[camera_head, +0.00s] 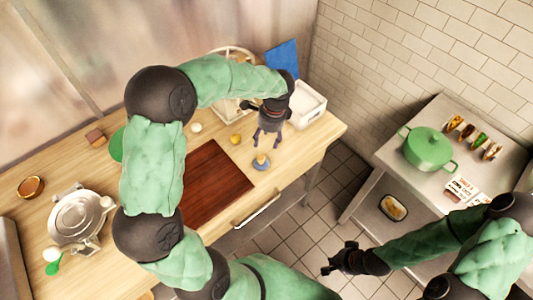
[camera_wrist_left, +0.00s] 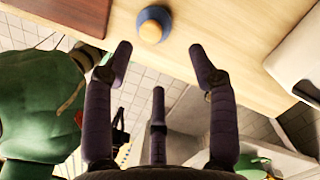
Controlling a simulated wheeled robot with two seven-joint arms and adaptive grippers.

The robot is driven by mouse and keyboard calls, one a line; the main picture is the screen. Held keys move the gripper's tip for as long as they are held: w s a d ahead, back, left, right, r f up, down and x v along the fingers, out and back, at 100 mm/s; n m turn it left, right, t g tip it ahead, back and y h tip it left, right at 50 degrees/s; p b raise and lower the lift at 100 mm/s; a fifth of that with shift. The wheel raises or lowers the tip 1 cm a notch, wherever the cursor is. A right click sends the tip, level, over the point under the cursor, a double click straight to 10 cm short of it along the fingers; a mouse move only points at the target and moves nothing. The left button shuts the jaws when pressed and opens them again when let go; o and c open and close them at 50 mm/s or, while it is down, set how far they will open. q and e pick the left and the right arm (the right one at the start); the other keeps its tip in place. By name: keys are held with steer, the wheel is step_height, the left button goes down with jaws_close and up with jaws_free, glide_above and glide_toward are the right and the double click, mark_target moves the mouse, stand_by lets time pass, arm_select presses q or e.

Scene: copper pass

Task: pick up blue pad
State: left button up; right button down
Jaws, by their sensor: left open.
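A small round blue pad with a yellowish knob on top (camera_head: 261,163) lies on the wooden counter, right of the dark red-brown board. It also shows at the top of the left wrist view (camera_wrist_left: 152,24), beyond the fingers. My left gripper (camera_head: 267,140) points down just behind the pad, apart from it. Its fingers are spread with nothing between them in the left wrist view (camera_wrist_left: 166,60). My right gripper (camera_head: 338,260) is over the floor gap, away from the counter; its finger opening is too small to tell.
The red-brown board (camera_head: 210,185) lies left of the pad. A white bin (camera_head: 311,108) and an upright blue panel (camera_head: 283,56) stand at the back. A small yellow item (camera_head: 235,139) lies nearby. A green pot (camera_head: 428,148) stands on the right-hand table (camera_head: 395,150).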

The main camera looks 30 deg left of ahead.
mark_target(261, 156)
arm_select(q)
steer(key=f, duration=0.3)
steer(key=s+f, duration=0.1)
steer(key=shift+a+f+b, duration=0.25)
steer(key=shift+a+b, duration=0.05)
steer(key=shift+b, duration=0.05)
steer(key=shift+f, duration=0.35)
steer(key=shift+s+f, duration=0.1)
steer(key=shift+f, duration=0.1)
steer(key=f, duration=0.3)
steer(key=f+b, duration=0.1)
steer(key=shift+s+a+f, duration=0.25)
steer(key=shift+s+a, duration=0.05)
steer(key=shift+s, duration=0.1)
jaws_close()
